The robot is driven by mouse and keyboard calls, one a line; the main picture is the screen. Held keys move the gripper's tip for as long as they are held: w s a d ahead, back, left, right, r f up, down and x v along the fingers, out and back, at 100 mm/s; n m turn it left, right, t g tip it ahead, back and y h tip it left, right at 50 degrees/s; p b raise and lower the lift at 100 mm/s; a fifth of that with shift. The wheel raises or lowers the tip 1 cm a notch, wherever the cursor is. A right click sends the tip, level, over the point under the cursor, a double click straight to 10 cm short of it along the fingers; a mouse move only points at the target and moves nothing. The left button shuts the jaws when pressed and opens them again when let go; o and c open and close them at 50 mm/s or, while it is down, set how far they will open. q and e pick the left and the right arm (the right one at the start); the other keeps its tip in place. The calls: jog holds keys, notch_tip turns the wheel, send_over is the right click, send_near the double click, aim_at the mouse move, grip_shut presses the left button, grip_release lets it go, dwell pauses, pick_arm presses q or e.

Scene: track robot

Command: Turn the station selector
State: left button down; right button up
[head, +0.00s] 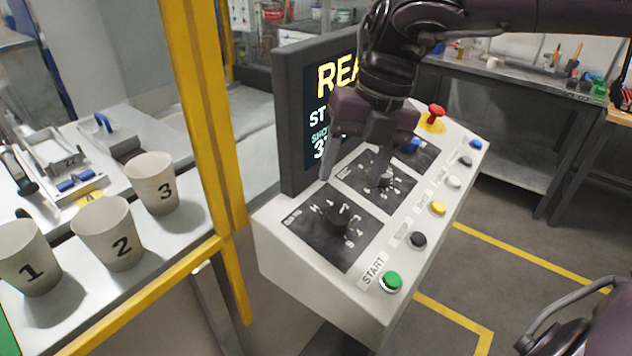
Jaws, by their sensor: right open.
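A sloped control console (305,285) carries black dial panels with numbers around their knobs. The near dial has a dark knob (338,217). The middle dial has a greyish knob (386,181). A third panel holds something blue (411,145), partly hidden by my gripper. The small panel labels are too small to read, so I cannot tell which dial is the station selector. My right gripper (355,178) is open above the console, pointing down. Its right finger is close to the middle knob; contact cannot be told. Its left finger hangs before the screen. My left gripper is not in view.
A screen (299,120) stands behind the dials, partly hidden by my arm. A green START button (392,281), several other buttons and a red mushroom button (435,112) line the console. A yellow post (205,120) and numbered cups (108,235) stand left. A workbench (510,80) is behind.

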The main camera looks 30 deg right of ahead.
aim_at(340, 214)
jog(key=f, duration=0.1)
jog(key=s+f, duration=0.1)
jog(key=a+f, duration=0.1)
jog(key=shift+s+f, duration=0.15)
jog(key=shift+f, duration=0.1)
jog(key=x, duration=0.2)
jog(key=shift+w+f, duration=0.3)
jog(key=shift+w+a+f, duration=0.1)
jog(key=shift+f, duration=0.25)
jog(key=shift+a+f, duration=0.1)
jog(key=shift+f, duration=0.1)
jog(key=c, duration=1)
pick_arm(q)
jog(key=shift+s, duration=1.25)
